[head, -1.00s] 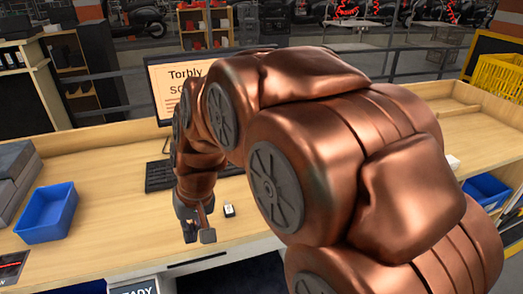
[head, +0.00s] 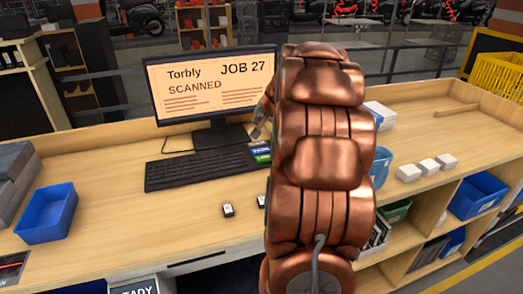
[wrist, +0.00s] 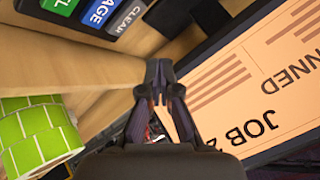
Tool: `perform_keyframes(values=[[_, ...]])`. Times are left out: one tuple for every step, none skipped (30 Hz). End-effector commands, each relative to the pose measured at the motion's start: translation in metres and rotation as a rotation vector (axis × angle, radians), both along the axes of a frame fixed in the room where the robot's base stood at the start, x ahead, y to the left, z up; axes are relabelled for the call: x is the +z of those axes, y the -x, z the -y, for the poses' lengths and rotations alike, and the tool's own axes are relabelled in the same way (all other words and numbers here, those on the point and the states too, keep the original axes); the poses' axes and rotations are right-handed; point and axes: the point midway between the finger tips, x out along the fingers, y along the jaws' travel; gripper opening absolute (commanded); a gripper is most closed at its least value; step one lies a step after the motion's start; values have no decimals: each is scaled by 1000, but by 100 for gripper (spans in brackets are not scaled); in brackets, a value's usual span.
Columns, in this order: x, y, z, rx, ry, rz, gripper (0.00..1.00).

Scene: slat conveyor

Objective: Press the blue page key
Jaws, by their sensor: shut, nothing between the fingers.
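The blue page key (wrist: 98,12) lies at the top of the wrist view, between a green key (wrist: 60,5) and a black CLEAR key (wrist: 127,14). In the head view the blue key (head: 261,150) is small, right of the keyboard and in front of the monitor's base. My gripper (head: 257,132) is just behind the keys in the head view, partly hidden by my arm. In the wrist view my gripper (wrist: 158,82) is shut and empty, apart from the blue key.
The monitor (head: 215,85) reads JOB 27 SCANNED and fills the right of the wrist view. The keyboard (head: 200,168) lies in front of it. A roll of green labels (wrist: 42,130) shows in the wrist view. A blue bin (head: 48,213) stands left, and small white boxes (head: 428,167) stand right.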

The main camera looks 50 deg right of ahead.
Motion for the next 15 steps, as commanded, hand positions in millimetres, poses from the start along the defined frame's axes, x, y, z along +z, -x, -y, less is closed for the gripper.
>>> perform_keyframes(values=[[1,2,8,-15,3,6,0],[1,2,11,-20,5,9,0],[1,3,14,-26,6,12,0],[2,3,15,-27,7,13,0],[2,3,16,-29,8,14,0],[2,3,16,-30,7,14,0],[2,3,16,-30,7,14,0],[2,3,16,-30,7,15,0],[2,3,16,-28,7,14,0],[2,3,16,-28,7,14,0],[2,3,15,-28,7,14,0],[2,3,15,-28,7,14,0],[2,3,15,-28,6,13,0],[1,3,15,-28,6,13,0],[1,3,15,-28,6,13,0]])
